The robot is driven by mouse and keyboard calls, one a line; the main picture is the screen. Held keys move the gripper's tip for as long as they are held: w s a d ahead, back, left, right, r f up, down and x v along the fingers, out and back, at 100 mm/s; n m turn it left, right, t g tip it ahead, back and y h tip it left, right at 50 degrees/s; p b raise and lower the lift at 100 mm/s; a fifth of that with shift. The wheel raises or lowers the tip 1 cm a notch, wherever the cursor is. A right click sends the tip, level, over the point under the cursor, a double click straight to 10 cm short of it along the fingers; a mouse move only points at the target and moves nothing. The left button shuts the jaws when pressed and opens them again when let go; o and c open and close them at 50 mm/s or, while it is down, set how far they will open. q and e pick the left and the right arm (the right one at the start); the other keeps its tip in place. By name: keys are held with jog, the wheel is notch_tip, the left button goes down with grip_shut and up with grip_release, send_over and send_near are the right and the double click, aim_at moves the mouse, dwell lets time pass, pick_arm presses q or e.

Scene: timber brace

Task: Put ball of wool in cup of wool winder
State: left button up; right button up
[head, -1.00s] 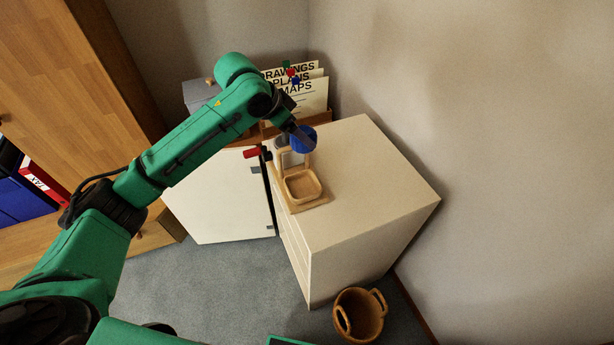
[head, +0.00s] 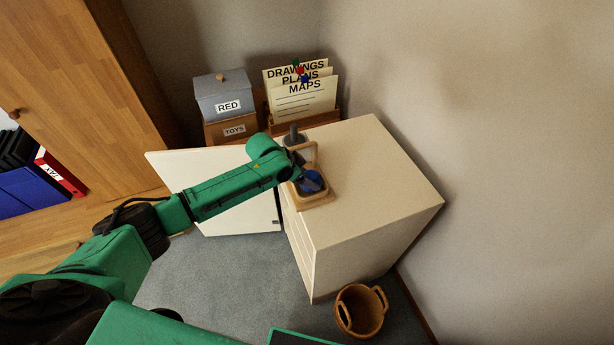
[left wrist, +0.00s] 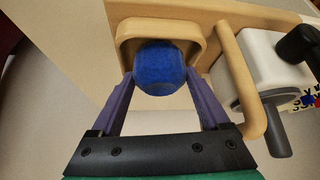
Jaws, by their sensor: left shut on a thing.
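The blue ball of wool (head: 311,180) is between the fingers of my left gripper (head: 306,184). In the left wrist view the ball (left wrist: 159,66) shows with a purple finger against each side, so the gripper is shut on it. The wooden wool winder (head: 308,150) stands on the white cabinet. Its square cup (head: 320,201) lies around and under the ball in the head view. In the left wrist view the cup's rim (left wrist: 128,32) frames the ball; I cannot tell whether the ball touches the cup's floor. My right gripper is out of view.
The white cabinet top (head: 375,175) is clear right of the winder. Its door (head: 235,215) hangs open on the left. A file holder (head: 310,122) and labelled boxes (head: 226,105) stand behind. A wicker basket (head: 360,310) is on the floor. A wall bounds the right.

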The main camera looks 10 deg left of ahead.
pick_arm(q)
jog(key=o, duration=1.2)
jog(key=shift+r, duration=0.1)
jog(key=b+v, duration=0.1)
jog(key=v, duration=1.1)
jog(key=shift+b, duration=0.35)
